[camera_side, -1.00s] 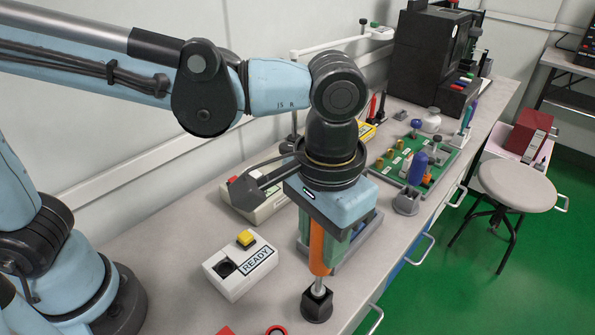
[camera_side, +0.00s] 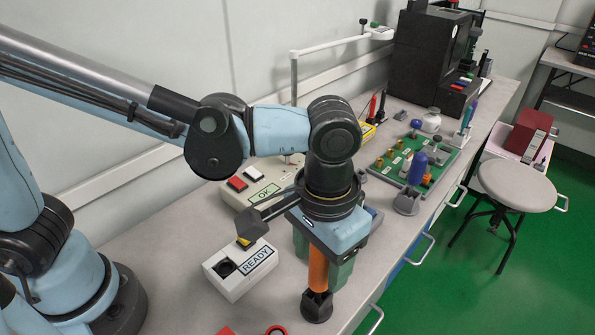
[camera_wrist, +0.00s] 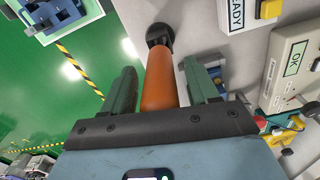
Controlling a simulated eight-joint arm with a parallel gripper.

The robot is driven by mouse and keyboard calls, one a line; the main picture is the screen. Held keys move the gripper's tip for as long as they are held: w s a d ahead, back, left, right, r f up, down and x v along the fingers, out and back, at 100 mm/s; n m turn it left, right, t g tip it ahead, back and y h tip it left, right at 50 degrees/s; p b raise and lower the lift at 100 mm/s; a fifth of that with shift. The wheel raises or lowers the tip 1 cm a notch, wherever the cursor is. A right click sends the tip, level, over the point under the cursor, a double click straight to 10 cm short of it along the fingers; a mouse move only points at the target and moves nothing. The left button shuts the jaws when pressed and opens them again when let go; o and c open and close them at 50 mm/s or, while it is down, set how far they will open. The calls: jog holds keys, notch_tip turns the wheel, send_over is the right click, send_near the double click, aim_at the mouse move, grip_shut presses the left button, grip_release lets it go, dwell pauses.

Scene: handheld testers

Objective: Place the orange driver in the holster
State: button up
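The orange driver (camera_side: 318,269) stands upright with its lower end in the black holster (camera_side: 316,308) near the bench's front edge. Its shank is hidden inside the holster. In the wrist view, the orange handle (camera_wrist: 161,82) runs up to the dark holster (camera_wrist: 159,34). My gripper (camera_side: 320,272) is around the handle, with one green finger on each side. In the wrist view, a narrow gap shows between each finger of my gripper (camera_wrist: 160,68) and the handle, so the fingers are open. The top of the handle is hidden under my gripper's body.
A white READY box (camera_side: 238,275) stands left of the holster. A white OK box (camera_side: 265,187) with buttons is behind it. A grey holder with a blue-handled tool (camera_side: 417,168) and a green board (camera_side: 395,165) are further right. A red ring (camera_side: 276,331) lies at the bottom edge.

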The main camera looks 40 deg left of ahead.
notch_tip(320, 180, up, 12)
jog(key=shift+f, duration=0.2)
jog(key=shift+r, duration=0.25)
jog(key=shift+w+a, duration=0.15)
jog(key=shift+a, duration=0.2)
jog(key=w+a+f+n+t, duration=0.1)
jog(key=a+f+t, duration=0.2)
jog(key=a, duration=0.9)
jog(key=w+a+f+t, duration=0.1)
jog(key=a+f+t, duration=0.3)
jog(key=a, duration=0.7)
notch_tip(320, 180, down, 2)
jog(key=shift+w+a+f+n, duration=0.15)
jog(key=shift+w+a+n, duration=0.2)
jog(key=shift+a+n, duration=0.05)
